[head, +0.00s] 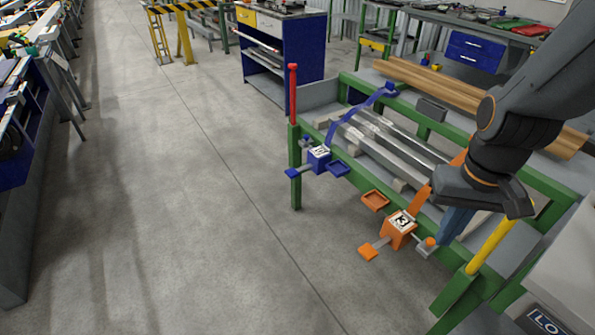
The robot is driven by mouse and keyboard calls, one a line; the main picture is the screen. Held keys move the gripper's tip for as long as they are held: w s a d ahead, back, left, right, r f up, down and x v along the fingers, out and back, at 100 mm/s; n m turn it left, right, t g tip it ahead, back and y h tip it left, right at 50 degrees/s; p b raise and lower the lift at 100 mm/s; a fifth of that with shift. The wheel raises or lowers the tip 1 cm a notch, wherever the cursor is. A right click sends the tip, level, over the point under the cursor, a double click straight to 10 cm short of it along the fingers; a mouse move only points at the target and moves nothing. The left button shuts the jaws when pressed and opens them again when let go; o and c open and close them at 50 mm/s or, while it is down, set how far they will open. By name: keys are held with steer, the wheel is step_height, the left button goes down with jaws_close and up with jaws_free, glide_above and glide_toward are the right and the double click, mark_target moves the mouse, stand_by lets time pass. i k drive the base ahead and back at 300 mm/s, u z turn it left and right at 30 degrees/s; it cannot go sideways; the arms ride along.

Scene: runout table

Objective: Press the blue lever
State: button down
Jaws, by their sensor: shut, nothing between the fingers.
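The blue lever (345,122) is a curved blue arm. It rises from a blue box (319,160) with a white marked top, on the near green rail of the table, and reaches back to a blue end (388,90). My gripper (450,230) is at the right, pointing down, with its blue-grey fingers together and empty. It is beside the orange box (398,232) and partly hides the orange arm (424,198) rising from that box. It is well apart from the blue lever, to its right and nearer the camera.
The green-framed table (296,170) carries grey metal bars (375,155) and wooden planks (445,88). A red post (293,92) stands at its left corner, a yellow post (490,242) at the right. Blue and orange plates stick out from the boxes. The floor at left is clear.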

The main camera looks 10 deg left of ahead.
mark_target(293, 172)
steer(key=k, duration=0.55)
steer(key=u, duration=0.55)
steer(key=i, duration=1.55)
steer(key=z, duration=0.7)
